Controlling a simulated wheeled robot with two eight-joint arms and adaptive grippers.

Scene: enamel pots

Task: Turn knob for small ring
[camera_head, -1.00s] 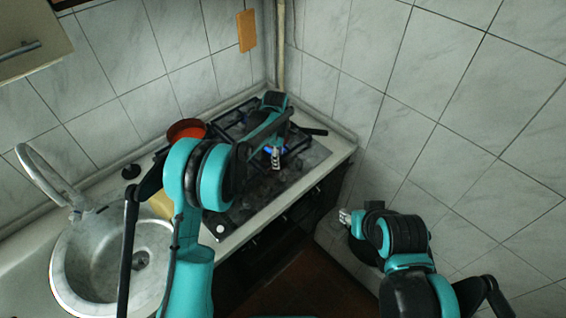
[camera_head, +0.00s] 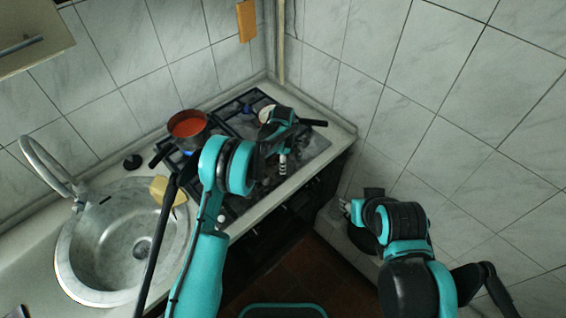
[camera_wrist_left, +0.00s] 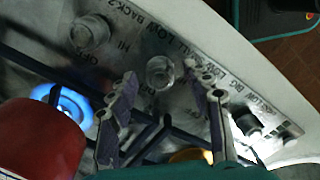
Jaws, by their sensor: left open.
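The hob's front panel carries clear round knobs with printed labels. In the left wrist view one knob (camera_wrist_left: 90,32) is at upper left, a middle knob (camera_wrist_left: 159,72) is in the centre, and another knob (camera_wrist_left: 247,122) is at lower right in bright light. My left gripper (camera_wrist_left: 160,69) is open, its fingertips either side of the middle knob in the picture; I cannot tell whether they touch it. In the head view my left gripper (camera_head: 283,164) is over the hob's front.
A pot with red contents (camera_head: 187,124) stands on the hob's left, and its red side (camera_wrist_left: 38,140) shows beside a blue flame (camera_wrist_left: 62,104). A pan (camera_head: 267,114) with a dark handle is partly behind my left arm. A sink (camera_head: 110,235) and a yellow sponge (camera_head: 168,190) are left.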

